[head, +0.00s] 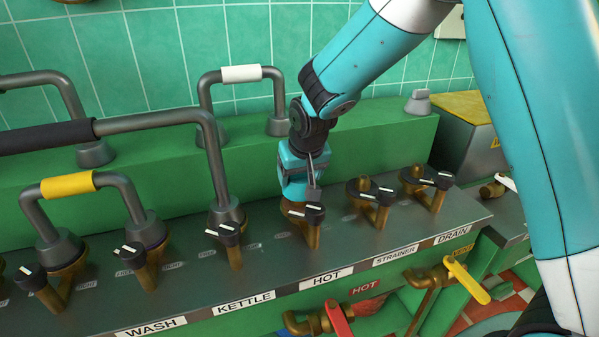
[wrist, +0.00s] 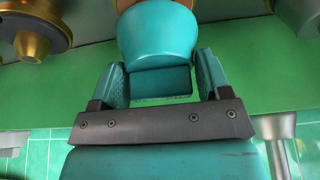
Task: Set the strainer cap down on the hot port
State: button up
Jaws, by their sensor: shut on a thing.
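My gripper (head: 298,178) points down over the port in the HOT section of the grey panel. In the wrist view its two fingers (wrist: 163,82) are shut on a rounded teal piece, which I take to be the strainer cap (wrist: 158,38). The cap hides most of the hot port, whose brass rim (head: 290,207) shows just below it in the head view. A bit of brass also shows past the cap in the wrist view. The cap looks roughly upright and very close to the port; I cannot tell whether it touches. The HOT label (head: 326,276) is in front.
Bare brass ports stand to the right above STRAINER (head: 359,186) and DRAIN (head: 412,174). A tall grey pipe (head: 213,165) stands close on the left. A pipe with a white sleeve (head: 241,74) is behind. Black-handled clamps line the panel's front.

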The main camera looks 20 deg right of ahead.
jog(key=shift+f, duration=0.1)
jog(key=shift+f+b, duration=0.75)
jog(key=shift+f, duration=0.25)
jog(key=shift+f, duration=0.45)
jog(key=o, duration=1)
jog(key=shift+r, duration=0.15)
jog(key=v, duration=1.7)
jog(key=shift+s, duration=0.1)
